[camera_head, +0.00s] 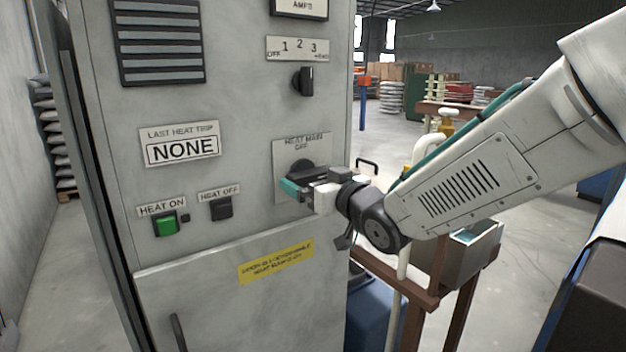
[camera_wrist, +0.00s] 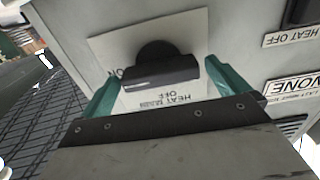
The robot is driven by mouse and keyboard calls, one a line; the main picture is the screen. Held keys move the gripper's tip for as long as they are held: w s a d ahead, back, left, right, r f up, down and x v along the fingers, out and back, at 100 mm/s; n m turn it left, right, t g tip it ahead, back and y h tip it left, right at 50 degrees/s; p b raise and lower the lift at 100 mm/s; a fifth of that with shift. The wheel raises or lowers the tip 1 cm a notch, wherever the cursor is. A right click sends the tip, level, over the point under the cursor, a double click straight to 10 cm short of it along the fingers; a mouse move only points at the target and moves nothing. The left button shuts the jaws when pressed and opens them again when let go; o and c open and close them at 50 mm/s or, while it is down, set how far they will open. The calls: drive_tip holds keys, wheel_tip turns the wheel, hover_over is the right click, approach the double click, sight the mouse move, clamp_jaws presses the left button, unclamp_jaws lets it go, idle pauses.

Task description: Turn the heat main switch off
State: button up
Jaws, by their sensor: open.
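The heat main switch (camera_head: 302,168) is a black rotary handle on a pale plate marked HEAT MAIN and OFF, on the front of the grey cabinet. In the wrist view its black handle (camera_wrist: 161,72) lies crosswise between the fingers, and the plate appears upside down with an ON mark at its left edge. My gripper (camera_head: 290,187) is at the switch and partly hides it in the head view. In the wrist view its two teal fingers (camera_wrist: 160,85) are apart, one at each end of the handle. I cannot tell whether they touch it.
The cabinet also bears a 1-2-3 selector knob (camera_head: 303,81), a green HEAT ON button (camera_head: 166,225), a black HEAT OFF button (camera_head: 221,208) and a NONE display (camera_head: 181,149). A brown frame with a grey box (camera_head: 462,258) stands right of the cabinet, below my arm.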

drive_tip(key=shift+w+a, duration=0.2)
drive_tip(key=shift+w, duration=0.1)
drive_tip(key=c, duration=0.9)
drive_tip(key=shift+o, duration=0.2)
